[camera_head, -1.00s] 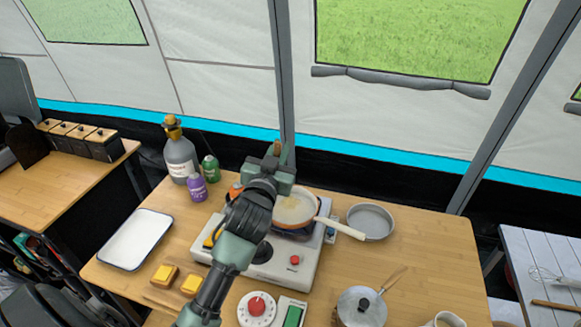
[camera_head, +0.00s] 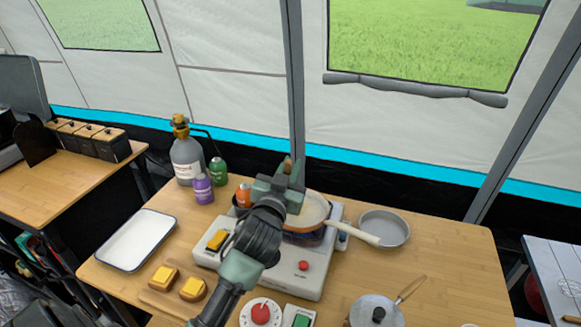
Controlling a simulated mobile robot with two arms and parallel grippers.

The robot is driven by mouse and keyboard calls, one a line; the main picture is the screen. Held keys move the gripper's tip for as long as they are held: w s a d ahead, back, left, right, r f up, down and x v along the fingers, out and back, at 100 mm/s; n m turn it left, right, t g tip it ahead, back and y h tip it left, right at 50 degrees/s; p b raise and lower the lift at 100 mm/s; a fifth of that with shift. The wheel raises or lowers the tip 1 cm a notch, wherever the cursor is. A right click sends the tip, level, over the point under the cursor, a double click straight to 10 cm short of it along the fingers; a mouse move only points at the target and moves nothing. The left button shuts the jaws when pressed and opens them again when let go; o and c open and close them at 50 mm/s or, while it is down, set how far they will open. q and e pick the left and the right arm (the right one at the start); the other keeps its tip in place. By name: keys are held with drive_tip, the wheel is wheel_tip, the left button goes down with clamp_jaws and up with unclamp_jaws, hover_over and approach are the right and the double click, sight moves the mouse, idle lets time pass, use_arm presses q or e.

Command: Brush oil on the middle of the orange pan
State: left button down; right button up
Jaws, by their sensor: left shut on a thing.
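The orange pan (camera_head: 316,209) sits on the burner of a white portable stove (camera_head: 310,268), with its pale handle pointing right. My left gripper (camera_head: 287,178) is over the left side of the pan and hides part of it. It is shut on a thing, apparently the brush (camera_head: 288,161). Only a small brownish end shows above the jaws, and the bristles are hidden, so I cannot tell whether they touch the pan. My right gripper is not in view.
An orange bottle (camera_head: 243,196) stands just left of the pan. Purple (camera_head: 203,189) and green (camera_head: 218,171) bottles stand beside a grey bottle (camera_head: 187,160). A grey dish (camera_head: 384,228) is to the right. A white tray (camera_head: 137,240) and food pieces (camera_head: 193,288) are left.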

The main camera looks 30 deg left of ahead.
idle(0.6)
use_arm(q)
drive_tip(key=shift+f+b, duration=0.55)
drive_tip(key=shift+f, duration=0.25)
drive_tip(key=shift+d, duration=4.3)
drive_tip(key=w+a+p, duration=0.1)
drive_tip(key=a+p, duration=0.2)
drive_tip(key=a, duration=0.5)
drive_tip(key=shift+w+a, duration=0.2)
drive_tip(key=shift+a, duration=0.05)
drive_tip(key=shift+w+d, duration=0.15)
drive_tip(key=shift+d, duration=1.05)
drive_tip(key=shift+w+d, duration=0.15)
drive_tip(key=shift+d, duration=1)
